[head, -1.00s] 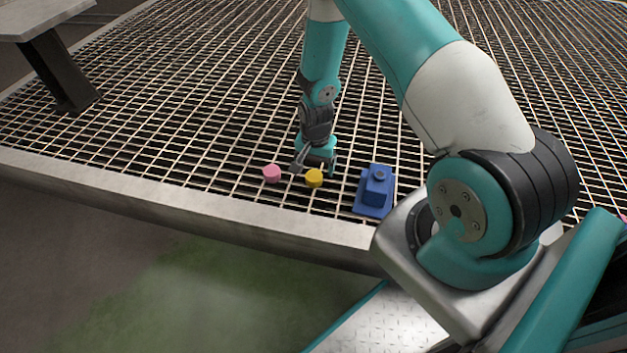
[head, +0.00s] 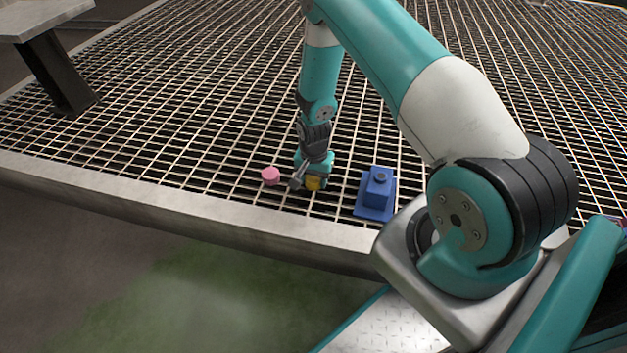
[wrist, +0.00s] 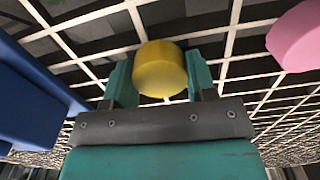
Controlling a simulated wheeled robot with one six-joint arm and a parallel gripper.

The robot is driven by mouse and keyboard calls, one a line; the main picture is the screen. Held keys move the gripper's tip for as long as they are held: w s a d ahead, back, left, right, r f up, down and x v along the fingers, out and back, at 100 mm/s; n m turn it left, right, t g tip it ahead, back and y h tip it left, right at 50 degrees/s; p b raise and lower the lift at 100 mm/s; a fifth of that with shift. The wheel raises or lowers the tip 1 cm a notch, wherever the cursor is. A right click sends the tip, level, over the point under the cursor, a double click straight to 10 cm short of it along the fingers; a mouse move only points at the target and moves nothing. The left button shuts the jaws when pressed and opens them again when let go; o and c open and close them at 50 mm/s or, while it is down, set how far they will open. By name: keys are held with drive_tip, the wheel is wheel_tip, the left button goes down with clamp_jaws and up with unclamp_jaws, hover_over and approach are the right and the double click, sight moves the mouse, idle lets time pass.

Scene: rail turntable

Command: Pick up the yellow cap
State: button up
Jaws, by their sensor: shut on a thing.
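The yellow cap (head: 313,184) is a short round cylinder at the grating, below my gripper (head: 312,180). In the wrist view the yellow cap (wrist: 160,68) sits between the two teal fingers of my gripper (wrist: 160,80). The fingers are shut on its sides. In the head view the gripper hides part of the cap. I cannot tell whether the cap still touches the grating.
A pink cap (head: 270,176) lies just left of my gripper; it also shows in the wrist view (wrist: 297,36). A blue block on a base (head: 377,192) stands to the right. A metal rim (head: 190,210) edges the grating. Behind the gripper the grating is clear.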

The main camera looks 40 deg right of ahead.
sight(314, 178)
drive_tip(key=shift+r, duration=0.1)
wheel_tip(314, 178, up, 20)
drive_tip(key=p, duration=0.6)
